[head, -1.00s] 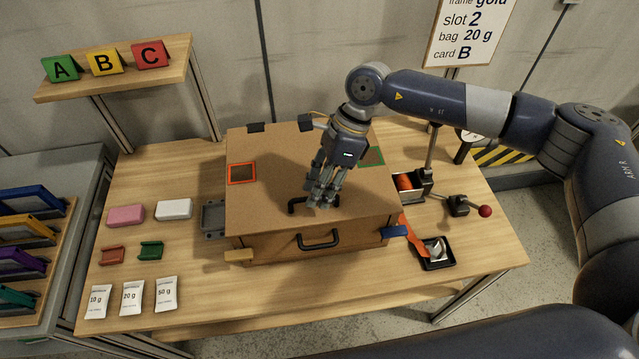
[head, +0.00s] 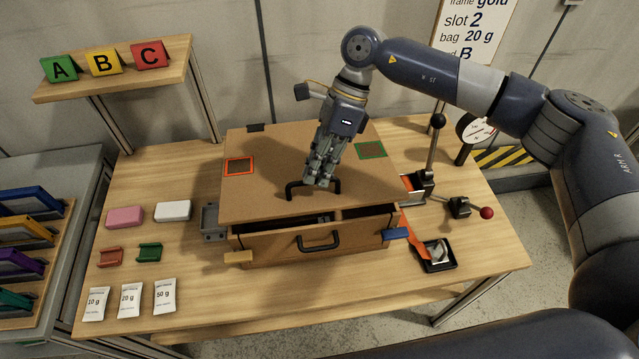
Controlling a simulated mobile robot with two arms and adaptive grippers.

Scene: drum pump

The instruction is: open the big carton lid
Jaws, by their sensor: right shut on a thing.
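The big carton (head: 285,246) stands in the middle of the wooden table, with a black handle on its front wall. Its brown lid (head: 265,196) has an orange-framed square on the left and a green-framed square on the right. The lid's front edge is raised, and a dark gap shows between it and the front wall. My right gripper (head: 318,184) is shut on the black lid handle (head: 291,190) near the lid's front edge. The fingers hide the middle of the handle. My left gripper is not in view.
A yellow tab (head: 239,257) and a blue tab (head: 396,234) sit at the carton's front corners. A lever with a red knob (head: 486,212) and a black tray (head: 438,254) are to the right. Bags, blocks and holders lie left. A letter shelf (head: 120,68) stands behind left.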

